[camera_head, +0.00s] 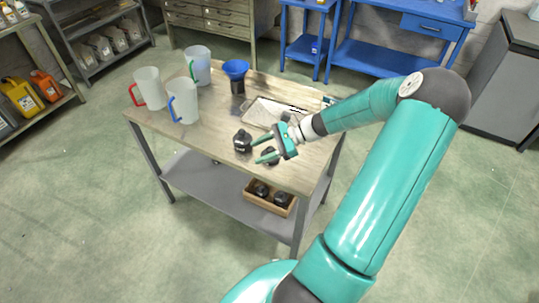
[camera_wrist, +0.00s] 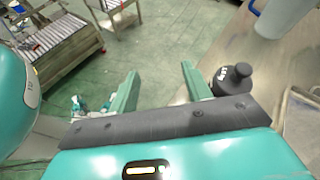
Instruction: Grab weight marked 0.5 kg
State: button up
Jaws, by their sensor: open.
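A black knobbed weight (camera_head: 242,141) stands upright on the wooden table, just left of my gripper's fingertips. A second dark weight (camera_head: 270,155) is partly hidden between and behind the fingers. My gripper (camera_head: 257,149) is open over the table near its front right part, with nothing held. In the wrist view, my gripper (camera_wrist: 158,69) has its fingers spread, with floor showing between them. One black weight (camera_wrist: 233,80) stands just right of the right finger, outside the gap. It bears a small white marking that I cannot read clearly.
A grey tray (camera_head: 262,112) lies behind my gripper. A wooden box (camera_head: 270,197) with dark weights sits on the lower shelf.

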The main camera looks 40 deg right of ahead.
jog(key=s+d+m+t, duration=0.2)
jog(key=d+m+t, duration=0.5)
jog(key=d, duration=0.4)
send_near(270, 148)
jog(key=shift+w+a+f+t+h, duration=0.15)
jog(key=shift+w+a, duration=0.3)
jog(key=shift+w+a+f+t+h, duration=0.15)
jog(key=shift+w+a+f, duration=0.05)
jog(key=shift+w+a, duration=0.2)
jog(key=x, duration=0.7)
jog(key=shift+w+a, duration=0.15)
jog(key=shift+a, duration=0.05)
grip_shut()
